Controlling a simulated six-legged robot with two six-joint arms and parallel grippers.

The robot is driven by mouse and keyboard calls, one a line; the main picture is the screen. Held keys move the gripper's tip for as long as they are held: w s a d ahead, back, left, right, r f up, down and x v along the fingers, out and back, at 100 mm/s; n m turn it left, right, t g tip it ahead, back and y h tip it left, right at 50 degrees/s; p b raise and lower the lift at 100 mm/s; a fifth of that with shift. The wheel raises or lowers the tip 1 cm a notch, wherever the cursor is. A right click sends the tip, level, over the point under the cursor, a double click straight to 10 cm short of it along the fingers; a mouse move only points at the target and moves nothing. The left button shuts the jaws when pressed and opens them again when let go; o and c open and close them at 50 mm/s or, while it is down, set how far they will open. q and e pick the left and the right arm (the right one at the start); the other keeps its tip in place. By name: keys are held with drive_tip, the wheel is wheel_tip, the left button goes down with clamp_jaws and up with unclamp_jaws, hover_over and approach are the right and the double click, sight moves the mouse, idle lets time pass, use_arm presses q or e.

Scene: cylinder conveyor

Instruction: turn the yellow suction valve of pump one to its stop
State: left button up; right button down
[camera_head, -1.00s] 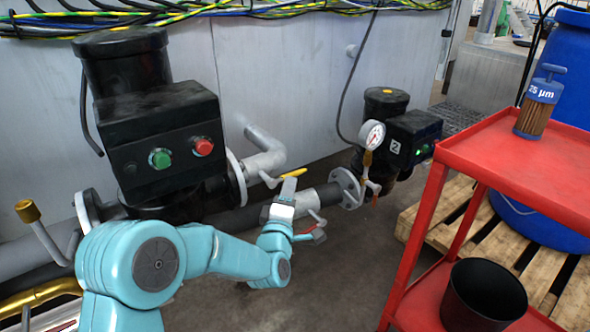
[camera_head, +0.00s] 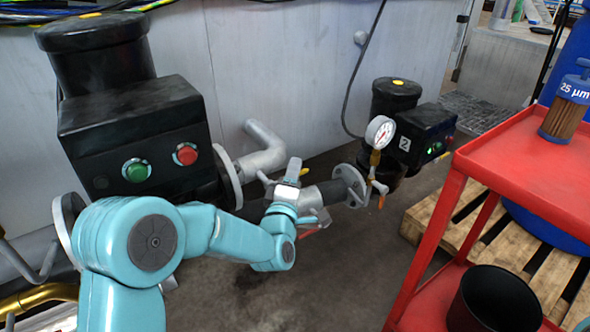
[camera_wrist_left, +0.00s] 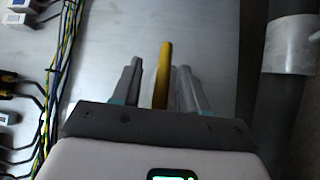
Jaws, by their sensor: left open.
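In the left wrist view the yellow valve lever (camera_wrist_left: 163,76) stands between the two fingers of my left gripper (camera_wrist_left: 160,63). The fingers are apart, with a gap visible on each side of the lever. In the head view my left gripper (camera_head: 292,166) is at the pipe to the right of the big black pump (camera_head: 135,135), which has a green and a red button. The lever and its valve body are largely hidden there behind my gripper and wrist. My right gripper is not in view.
A second black pump (camera_head: 425,131) marked 2 and a white pressure gauge (camera_head: 380,132) stand right of my gripper. A red cart (camera_head: 535,170) with a filter (camera_head: 568,108) and a black bin (camera_head: 495,300) is at the right. Cables (camera_wrist_left: 62,75) run along the wall.

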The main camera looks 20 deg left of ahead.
use_arm(q)
drive_tip(key=shift+w+f, duration=0.15)
drive_tip(key=shift+w, duration=0.1)
drive_tip(key=shift+s, duration=0.1)
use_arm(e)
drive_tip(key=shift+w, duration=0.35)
